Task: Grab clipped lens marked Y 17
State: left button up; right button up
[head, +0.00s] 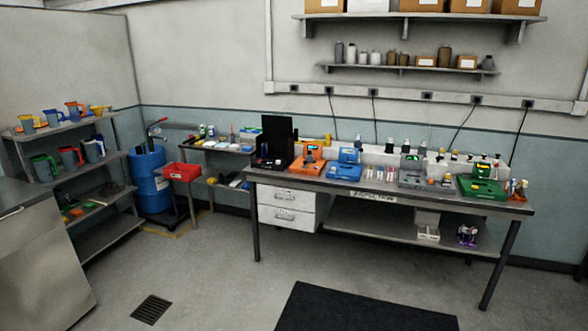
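No lens marked Y 17 can be made out at this distance; the items on the bench are too small to read. The long inspection bench (344,186) stands across the room. On it are an orange device (306,165), a blue device (345,172), a grey device (411,176) and a green device (481,187), with small items between them. Neither of my grippers is in view.
A black mat (365,309) lies before the bench, with open floor (215,270) to its left. A metal cabinet (40,262) is at the near left. A shelf rack (105,232), a blue barrel (150,182) and a red bin (182,172) stand along the left.

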aim_at(310, 157)
jog(key=i, duration=4.4)
